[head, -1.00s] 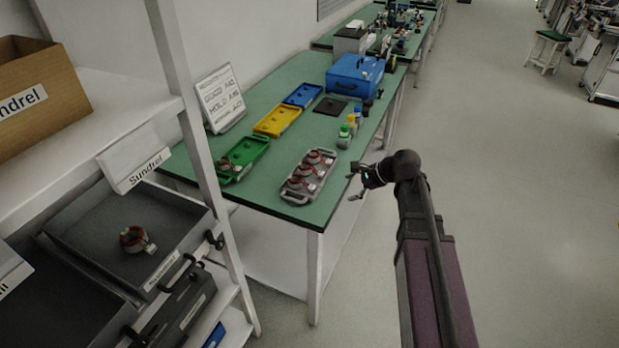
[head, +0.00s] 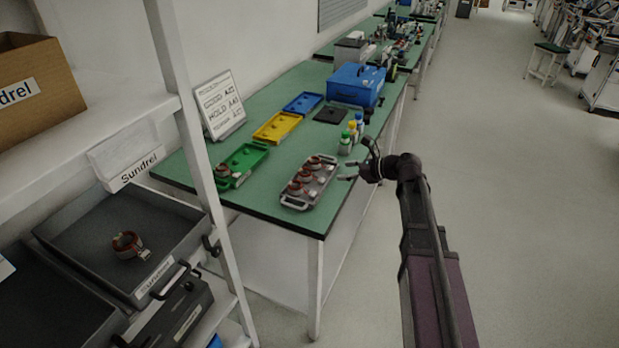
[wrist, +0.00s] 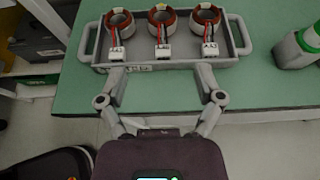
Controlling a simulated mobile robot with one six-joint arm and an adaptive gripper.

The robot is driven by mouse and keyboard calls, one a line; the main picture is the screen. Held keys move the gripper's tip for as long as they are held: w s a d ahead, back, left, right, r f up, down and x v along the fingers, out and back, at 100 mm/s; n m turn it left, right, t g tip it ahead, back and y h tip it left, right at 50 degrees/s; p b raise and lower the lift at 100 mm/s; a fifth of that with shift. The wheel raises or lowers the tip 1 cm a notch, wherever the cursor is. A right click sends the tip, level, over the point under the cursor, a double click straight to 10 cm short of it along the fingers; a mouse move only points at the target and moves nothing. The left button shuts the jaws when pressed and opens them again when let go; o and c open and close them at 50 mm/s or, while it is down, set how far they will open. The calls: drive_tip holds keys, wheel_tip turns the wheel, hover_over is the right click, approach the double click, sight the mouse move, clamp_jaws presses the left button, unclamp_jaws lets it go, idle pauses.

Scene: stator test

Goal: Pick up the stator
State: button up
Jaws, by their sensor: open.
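Three stators, red-brown rings with white connectors, stand in a row in a grey tray (head: 290,203) at the near right edge of the green table. In the wrist view they are the left stator (wrist: 119,22), the middle stator (wrist: 161,20) and the right stator (wrist: 206,18), with the grey tray (wrist: 88,36) around them. Another stator (head: 127,245) lies in a dark drawer on the shelf at left. A further stator (head: 222,171) sits in the green tray (head: 250,157). My gripper (head: 352,170) is open and empty beside the grey tray; its fingers (wrist: 160,67) reach the tray's near edge in the wrist view.
Small bottles (head: 346,142) stand close behind the grey tray. A yellow tray (head: 277,127), blue tray (head: 302,103), blue case (head: 356,84) and sign board (head: 220,106) are on the table (head: 285,90). A shelf post is at left.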

sight(314, 175)
drive_tip(key=b+x, duration=0.3)
drive_tip(key=x, duration=0.4)
drive_tip(key=shift+w+a+f, duration=0.1)
drive_tip(key=shift+f, duration=0.15)
drive_tip(key=shift+w+a+f, duration=0.15)
drive_tip(key=shift+a, duration=0.35)
drive_tip(key=shift+w+a+f+b, duration=0.3)
drive_tip(key=shift+a+f+b, duration=0.3)
drive_tip(key=shift+b, duration=0.15)
drive_tip(key=x, duration=0.1)
drive_tip(key=b+x, duration=0.1)
drive_tip(key=shift+w+a+f, duration=0.1)
drive_tip(key=shift+f, duration=0.2)
drive_tip(key=shift+w+a+f, duration=0.1)
drive_tip(key=shift+w+a, duration=0.05)
drive_tip(key=shift+a, duration=0.35)
drive_tip(key=shift+c, duration=0.3)
